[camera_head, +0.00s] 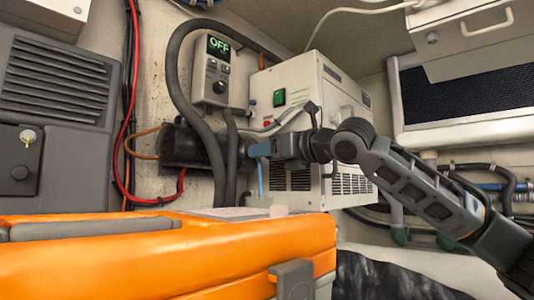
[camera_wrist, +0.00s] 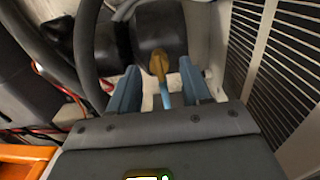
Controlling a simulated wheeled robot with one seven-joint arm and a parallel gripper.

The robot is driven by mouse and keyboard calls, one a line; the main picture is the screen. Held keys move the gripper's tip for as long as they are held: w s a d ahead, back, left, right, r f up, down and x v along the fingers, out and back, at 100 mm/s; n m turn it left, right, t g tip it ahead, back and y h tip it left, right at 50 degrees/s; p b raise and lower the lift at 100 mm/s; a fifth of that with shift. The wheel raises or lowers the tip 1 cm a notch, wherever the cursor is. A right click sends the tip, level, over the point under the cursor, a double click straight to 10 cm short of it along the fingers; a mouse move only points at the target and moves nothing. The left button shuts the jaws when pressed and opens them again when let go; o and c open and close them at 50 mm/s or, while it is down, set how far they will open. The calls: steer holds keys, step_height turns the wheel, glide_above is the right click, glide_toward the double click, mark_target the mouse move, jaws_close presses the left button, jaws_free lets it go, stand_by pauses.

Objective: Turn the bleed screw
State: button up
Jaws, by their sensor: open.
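A brass-coloured piece (camera_wrist: 158,62), which looks like the bleed screw, stands on a dark rounded body (camera_wrist: 155,25) in the wrist view. A thin light-blue tube (camera_wrist: 165,96) runs from below it toward my gripper. My gripper (camera_wrist: 158,68) is open, with one blue finger on each side of the brass piece. I cannot tell whether either finger touches it. In the head view my gripper (camera_head: 256,150) is at the right end of a black cylinder (camera_head: 190,147). The screw is hidden there, and the blue tube (camera_head: 260,178) hangs below.
Thick black hoses (camera_head: 175,75) loop around the cylinder. A beige cabinet (camera_head: 285,75) with vents stands close behind my gripper. A small control box (camera_head: 212,70) reads OFF. An orange case (camera_head: 170,255) fills the lower left foreground. Red cable (camera_head: 133,90) runs at left.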

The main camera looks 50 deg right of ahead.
steer(key=s, duration=0.7)
steer(key=shift+s+d, duration=0.15)
steer(key=shift+s, duration=0.25)
stand_by(0.4)
